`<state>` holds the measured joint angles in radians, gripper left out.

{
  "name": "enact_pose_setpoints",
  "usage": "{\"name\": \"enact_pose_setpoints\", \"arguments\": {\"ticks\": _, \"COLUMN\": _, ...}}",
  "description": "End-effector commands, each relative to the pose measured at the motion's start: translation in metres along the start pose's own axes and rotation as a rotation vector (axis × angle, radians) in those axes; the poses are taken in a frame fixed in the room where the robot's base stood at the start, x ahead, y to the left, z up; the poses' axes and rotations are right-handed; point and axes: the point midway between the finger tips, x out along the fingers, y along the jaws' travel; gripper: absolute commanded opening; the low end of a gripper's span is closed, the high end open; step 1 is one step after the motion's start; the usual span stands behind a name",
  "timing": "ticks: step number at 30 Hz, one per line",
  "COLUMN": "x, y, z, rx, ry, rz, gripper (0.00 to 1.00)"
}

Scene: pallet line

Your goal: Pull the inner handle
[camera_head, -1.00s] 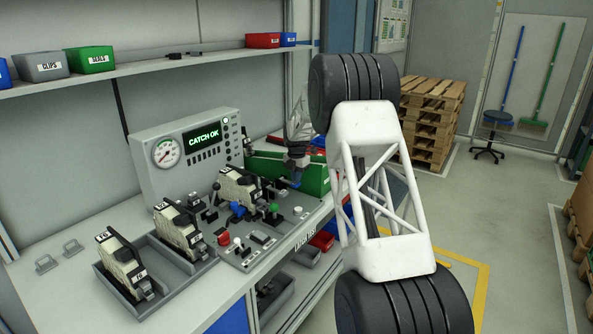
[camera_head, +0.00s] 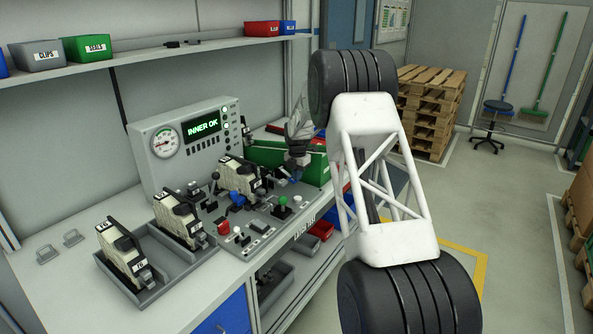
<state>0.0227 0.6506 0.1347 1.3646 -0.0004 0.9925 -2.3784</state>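A latch unit (camera_head: 237,177) with a pale body and a dark handle sits in the test fixture (camera_head: 262,222) on the bench. I cannot make out which of its small parts is the inner handle. The tester's display (camera_head: 202,126) reads "INNER OK" in green. My gripper (camera_head: 296,176) hangs to the right of the latch unit, apart from it, in front of the green bin. Its fingertips are small and dark, so I cannot tell whether they are open or shut.
Two more latch units (camera_head: 124,252) (camera_head: 178,216) stand in a grey tray (camera_head: 160,274) at the left. A green bin (camera_head: 318,170) stands behind my gripper. A shelf (camera_head: 150,50) with bins runs above.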

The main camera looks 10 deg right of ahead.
Motion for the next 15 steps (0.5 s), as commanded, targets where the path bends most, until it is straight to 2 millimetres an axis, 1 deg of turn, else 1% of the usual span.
{"name": "enact_pose_setpoints", "arguments": {"ticks": 3, "x": 0.0066, "y": -0.0001, "z": 0.0000, "rx": 0.000, "ry": 0.000, "rz": 0.000, "gripper": 0.00}}
{"name": "enact_pose_setpoints", "arguments": {"ticks": 15, "x": 0.0108, "y": -0.0010, "z": -0.0003, "rx": 0.000, "ry": 0.003, "rz": -0.003, "gripper": 0.00}}
